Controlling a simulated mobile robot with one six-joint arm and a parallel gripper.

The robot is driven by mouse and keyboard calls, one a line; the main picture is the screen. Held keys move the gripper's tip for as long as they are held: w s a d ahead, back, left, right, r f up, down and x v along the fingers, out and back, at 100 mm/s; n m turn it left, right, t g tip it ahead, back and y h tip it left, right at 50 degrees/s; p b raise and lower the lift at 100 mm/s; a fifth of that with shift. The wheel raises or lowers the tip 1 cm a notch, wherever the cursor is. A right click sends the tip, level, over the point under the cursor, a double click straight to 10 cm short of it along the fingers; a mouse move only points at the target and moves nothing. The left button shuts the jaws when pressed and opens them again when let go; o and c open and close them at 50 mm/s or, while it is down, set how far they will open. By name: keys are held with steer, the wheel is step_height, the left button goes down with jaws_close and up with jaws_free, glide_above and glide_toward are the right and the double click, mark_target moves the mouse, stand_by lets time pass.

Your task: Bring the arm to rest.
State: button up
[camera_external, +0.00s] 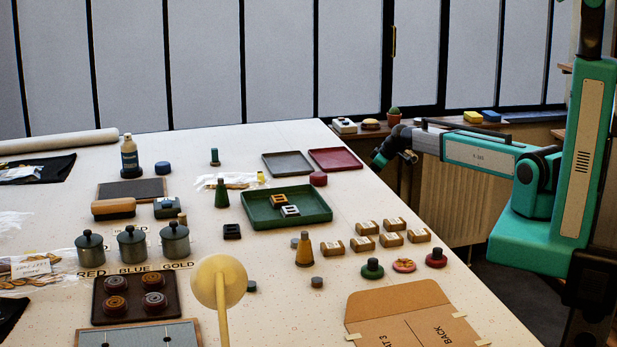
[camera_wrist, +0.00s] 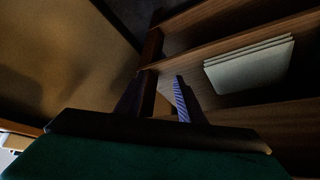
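My arm reaches in from the right in the external view, with its forearm roughly level. My gripper (camera_external: 392,158) is off the table's right edge, in front of the wooden shelf unit and clear of the table's things. In the wrist view my gripper (camera_wrist: 160,88) shows two dark fingers standing apart, the right one with a ribbed inner face. Nothing is between them; only the brown shelf shows there. The costume table (camera_external: 300,155) fills the left and middle of the external view.
Several pots, stamps, small boxes and a green tray (camera_external: 260,217) stand on the table. A red tray (camera_external: 336,160) lies near its back right corner. A cactus (camera_external: 394,113) and other items sit on the shelf behind my gripper. White sheets (camera_wrist: 248,65) lie on a shelf.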

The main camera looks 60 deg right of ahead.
steer(key=s+a+f+g+y+p, duration=0.1)
steer(key=s+a+f+g, duration=0.2)
steer(key=s+a+f, duration=0.7)
steer(key=s+a+f+g+p, duration=0.2)
steer(key=s+a+f+g, duration=0.1)
steer(key=s+a+f, duration=0.75)
steer(key=s+a+f+g, duration=0.1)
steer(key=s+a+g, duration=0.1)
steer(key=s, duration=0.6)
steer(key=s+a+f+g+h+p, duration=0.1)
steer(key=s+a+g, duration=0.1)
steer(key=s+a, duration=0.3)
steer(key=s+a+f+m+g+p, duration=0.1)
steer(key=s+a+g, duration=0.1)
steer(key=s, duration=0.9)
steer(key=shift+s+a+f, duration=0.15)
steer(key=shift+a+f, duration=0.25)
steer(key=shift+a, duration=0.4)
